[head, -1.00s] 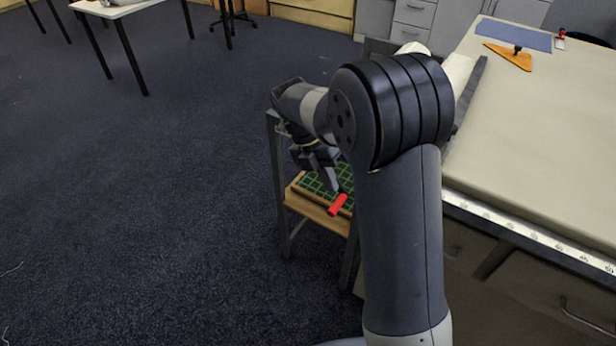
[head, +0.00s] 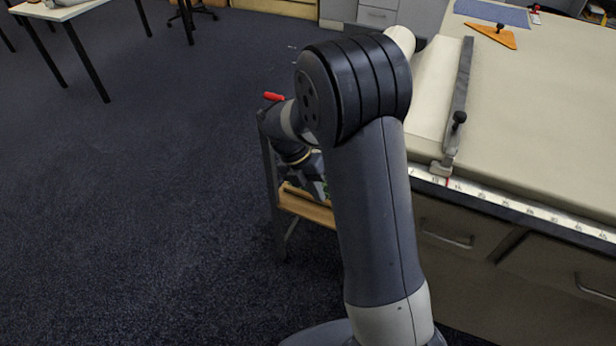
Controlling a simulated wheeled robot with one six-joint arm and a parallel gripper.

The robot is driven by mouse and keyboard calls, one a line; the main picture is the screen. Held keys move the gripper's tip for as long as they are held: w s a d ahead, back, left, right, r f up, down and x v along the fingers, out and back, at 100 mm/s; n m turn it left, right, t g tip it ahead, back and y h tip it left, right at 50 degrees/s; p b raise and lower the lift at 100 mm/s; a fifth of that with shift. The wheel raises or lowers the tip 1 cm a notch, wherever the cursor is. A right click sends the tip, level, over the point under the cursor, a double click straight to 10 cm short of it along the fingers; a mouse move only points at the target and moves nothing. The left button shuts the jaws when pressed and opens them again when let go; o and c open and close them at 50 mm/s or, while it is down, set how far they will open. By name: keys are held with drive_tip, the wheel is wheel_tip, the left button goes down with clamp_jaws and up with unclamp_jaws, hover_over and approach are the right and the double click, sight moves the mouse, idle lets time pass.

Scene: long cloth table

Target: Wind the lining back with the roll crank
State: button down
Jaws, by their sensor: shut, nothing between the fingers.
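The crank's red handle (head: 273,97) shows at the upper left of my arm, beside the table's left end; the rest of the crank is hidden behind my arm. My gripper (head: 318,186) points down below the handle, clearly apart from it, in front of the low stand. It is shut and empty, and my forearm partly covers it. The white lining (head: 436,88) lies along the left end of the table. The roll's pale end (head: 401,39) shows above my elbow; the rest of the roll is hidden.
A grey bar (head: 461,90) with a black knob lies across the table (head: 550,120), beside the lining. A wooden shelf (head: 308,208) on a grey stand is under my gripper. An orange triangle and blue mat lie far back.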

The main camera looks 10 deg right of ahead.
drive_tip(key=s+d, duration=0.2)
drive_tip(key=d, duration=0.1)
drive_tip(key=shift+s+d, duration=0.25)
drive_tip(key=shift+r, duration=0.15)
drive_tip(key=shift+s+d+r+g+h+p, duration=0.15)
drive_tip(key=shift+g+h+p, duration=0.15)
drive_tip(key=shift+p, duration=0.35)
drive_tip(key=shift+p, duration=0.3)
